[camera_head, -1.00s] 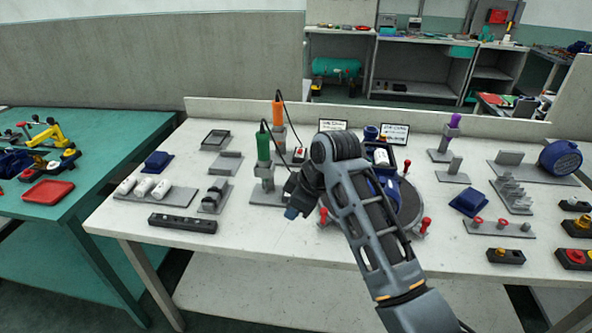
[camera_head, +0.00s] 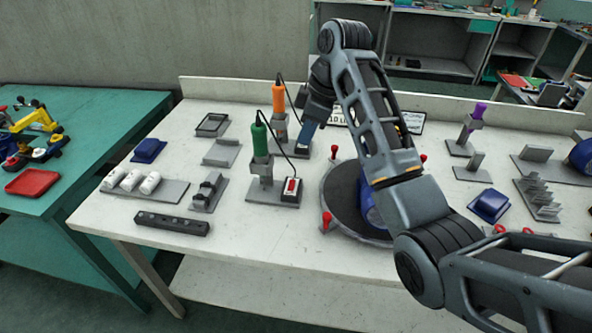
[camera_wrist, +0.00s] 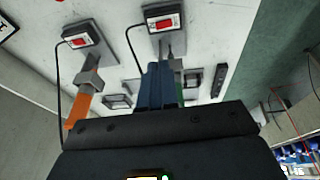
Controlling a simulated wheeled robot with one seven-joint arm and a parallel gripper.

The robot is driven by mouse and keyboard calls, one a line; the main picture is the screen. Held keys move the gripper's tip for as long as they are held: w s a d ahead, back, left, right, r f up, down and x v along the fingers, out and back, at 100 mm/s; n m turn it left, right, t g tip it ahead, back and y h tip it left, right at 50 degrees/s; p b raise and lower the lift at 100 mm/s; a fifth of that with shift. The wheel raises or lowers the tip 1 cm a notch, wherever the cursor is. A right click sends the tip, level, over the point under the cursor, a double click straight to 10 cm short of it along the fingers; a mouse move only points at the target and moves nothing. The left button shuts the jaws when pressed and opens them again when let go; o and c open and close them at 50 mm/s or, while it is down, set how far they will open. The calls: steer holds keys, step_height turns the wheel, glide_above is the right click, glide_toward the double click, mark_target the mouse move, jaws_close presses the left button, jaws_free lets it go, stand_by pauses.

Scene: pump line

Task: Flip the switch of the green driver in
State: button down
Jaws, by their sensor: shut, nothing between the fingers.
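The green driver (camera_head: 260,138) stands upright in a grey holder on a flat base. Its switch box (camera_head: 291,188), with a red rocker, sits on the right of that base; a black cord runs to it. My gripper (camera_head: 302,149) is shut and empty, pointing down behind and above this switch box, apart from it. In the wrist view my blue fingers (camera_wrist: 157,70) hide most of the green driver (camera_wrist: 179,84); its switch box (camera_wrist: 163,20) shows past the fingertips. I cannot tell which way the rocker is tipped.
The orange driver (camera_head: 279,98) stands just behind, close to my gripper; its switch box (camera_wrist: 77,38) shows in the wrist view. A round turntable (camera_head: 342,200) with red knobs lies to the right. A black bar (camera_head: 172,223) lies front left. The table's front middle is clear.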

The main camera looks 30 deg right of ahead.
steer(key=p, duration=0.2)
glide_toward(292, 180)
steer(key=x, duration=0.5)
steer(key=shift+a+f, duration=0.15)
steer(key=shift+w+f, duration=0.15)
steer(key=shift+f, duration=0.45)
steer(key=shift+b, duration=0.3)
